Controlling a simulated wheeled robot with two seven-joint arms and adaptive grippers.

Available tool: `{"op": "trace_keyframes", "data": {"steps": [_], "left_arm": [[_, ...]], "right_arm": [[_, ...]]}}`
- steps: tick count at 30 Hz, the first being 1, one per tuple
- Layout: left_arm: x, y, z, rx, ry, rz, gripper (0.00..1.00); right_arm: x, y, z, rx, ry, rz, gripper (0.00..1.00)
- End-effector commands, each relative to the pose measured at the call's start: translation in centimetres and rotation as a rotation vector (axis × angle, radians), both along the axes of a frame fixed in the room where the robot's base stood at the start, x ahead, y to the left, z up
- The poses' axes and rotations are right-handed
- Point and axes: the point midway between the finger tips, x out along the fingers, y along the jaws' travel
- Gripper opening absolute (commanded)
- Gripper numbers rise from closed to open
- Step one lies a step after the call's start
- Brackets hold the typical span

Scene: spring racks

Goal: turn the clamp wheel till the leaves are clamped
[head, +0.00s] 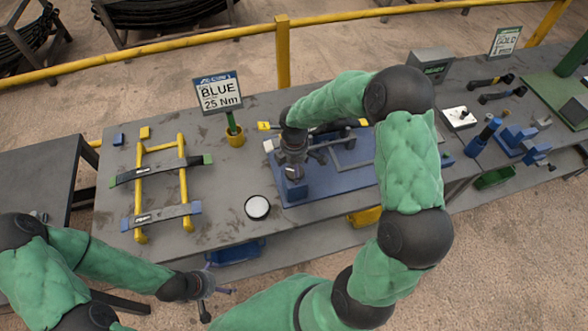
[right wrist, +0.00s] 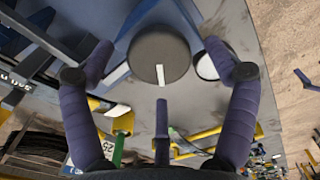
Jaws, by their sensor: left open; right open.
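The clamp wheel (right wrist: 160,60) is a dark round disc with a white mark on its face in the right wrist view. My right gripper (right wrist: 160,54) is open, with one purple finger on each side of the wheel and visible gaps between. In the head view my right gripper (head: 292,165) points down over the left end of the blue clamp fixture (head: 335,190) and hides the wheel. Dark bars, one with lettering (right wrist: 16,82), lie at the left of the wrist view; I cannot tell whether they are clamped. My left gripper (head: 205,284) is open and empty in front of the table.
A yellow rack (head: 184,170) at the left holds two dark leaves (head: 160,171). A round white-topped dish (head: 257,207) stands beside the fixture. A sign reading BLUE 25 Nm (head: 218,92) stands behind. Blue tools (head: 483,138) lie at the right.

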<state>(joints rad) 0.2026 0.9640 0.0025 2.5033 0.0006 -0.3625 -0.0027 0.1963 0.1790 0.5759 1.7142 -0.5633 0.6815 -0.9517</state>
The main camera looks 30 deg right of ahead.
Motion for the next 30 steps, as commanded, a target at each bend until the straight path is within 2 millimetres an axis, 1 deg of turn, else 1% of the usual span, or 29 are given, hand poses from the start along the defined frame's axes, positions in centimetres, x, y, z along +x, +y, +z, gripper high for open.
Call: {"op": "trace_keyframes", "data": {"steps": [1, 4, 14, 15, 17, 18, 20, 30], "left_arm": [[0.01, 0.0, -0.06, 0.0, 0.0, 0.0, 1.0], [0.01, 0.0, -0.1, 0.0, 0.0, 0.0, 1.0], [0.02, 0.0, -0.09, 0.0, 0.0, 0.0, 1.0], [0.02, 0.0, -0.09, 0.0, 0.0, 0.0, 1.0], [0.02, 0.0, -0.09, 0.0, 0.0, 0.0, 1.0], [0.02, 0.0, -0.09, 0.0, 0.0, 0.0, 1.0], [0.02, 0.0, -0.1, 0.0, 0.0, 0.0, 1.0], [0.01, 0.0, -0.15, 0.0, 0.0, 0.0, 1.0]], "right_arm": [[-0.04, 0.01, -0.55, 0.0, 0.002, 0.0, 0.87], [-0.03, 0.03, -1.09, 0.001, 0.002, -0.001, 0.87], [0.01, 0.03, -1.29, 0.0, 0.0, -0.001, 0.87], [0.01, 0.03, -1.29, 0.0, 0.0, -0.001, 0.75], [0.0, 0.03, -1.29, 0.0, 0.0, -0.001, 0.58], [0.0, 0.03, -1.28, 0.0, 0.0, -0.001, 0.47], [0.0, 0.04, -1.29, 0.0, 0.001, -0.001, 0.32], [-0.03, 0.11, -1.36, 0.001, 0.001, -0.005, 0.31]]}}
